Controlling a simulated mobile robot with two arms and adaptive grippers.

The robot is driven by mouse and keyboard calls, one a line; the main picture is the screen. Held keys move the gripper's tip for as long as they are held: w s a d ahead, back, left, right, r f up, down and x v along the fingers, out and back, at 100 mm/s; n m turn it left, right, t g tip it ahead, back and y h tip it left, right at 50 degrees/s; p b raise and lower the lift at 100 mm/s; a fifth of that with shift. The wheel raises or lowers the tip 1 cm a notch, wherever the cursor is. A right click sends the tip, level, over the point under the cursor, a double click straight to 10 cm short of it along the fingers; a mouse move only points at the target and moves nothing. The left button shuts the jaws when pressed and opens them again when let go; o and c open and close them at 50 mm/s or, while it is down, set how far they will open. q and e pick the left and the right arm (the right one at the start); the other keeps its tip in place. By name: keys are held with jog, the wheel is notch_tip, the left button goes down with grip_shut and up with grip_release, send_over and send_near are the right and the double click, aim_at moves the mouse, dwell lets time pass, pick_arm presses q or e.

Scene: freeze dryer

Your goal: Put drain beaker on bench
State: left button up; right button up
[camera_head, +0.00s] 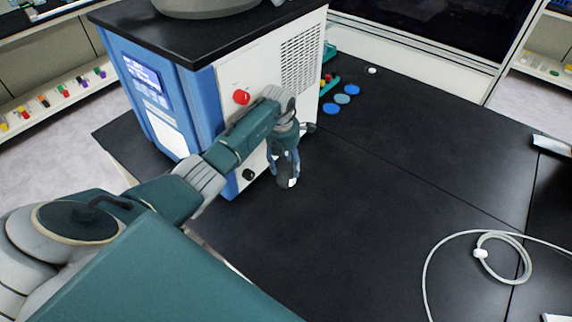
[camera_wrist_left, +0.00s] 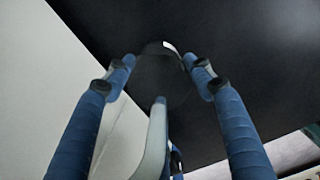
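The freeze dryer (camera_head: 188,90), a blue and white cabinet with a lit display, stands at the upper left of the bench (camera_head: 350,240) in the head view. My left gripper (camera_head: 288,178) points down beside its front right corner, over the black bench top. A small dark, see-through rounded thing, seemingly the drain beaker (camera_head: 286,184), is between its fingertips. In the left wrist view the two blue fingers (camera_wrist_left: 160,64) flank the beaker (camera_wrist_left: 160,75) and seem to touch its sides. I cannot tell whether its base touches the bench. My right gripper is out of view.
A red knob (camera_head: 241,97) and a black knob (camera_head: 249,174) stick out of the dryer. Blue discs (camera_head: 342,99) lie behind the gripper. A looped white tube (camera_head: 481,253) lies at the right. The middle of the bench is clear.

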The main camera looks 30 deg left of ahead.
pick_arm(q)
jog(key=o, duration=0.3)
notch_tip(320, 180, up, 12)
jog(key=s, duration=0.1)
dwell(0.4)
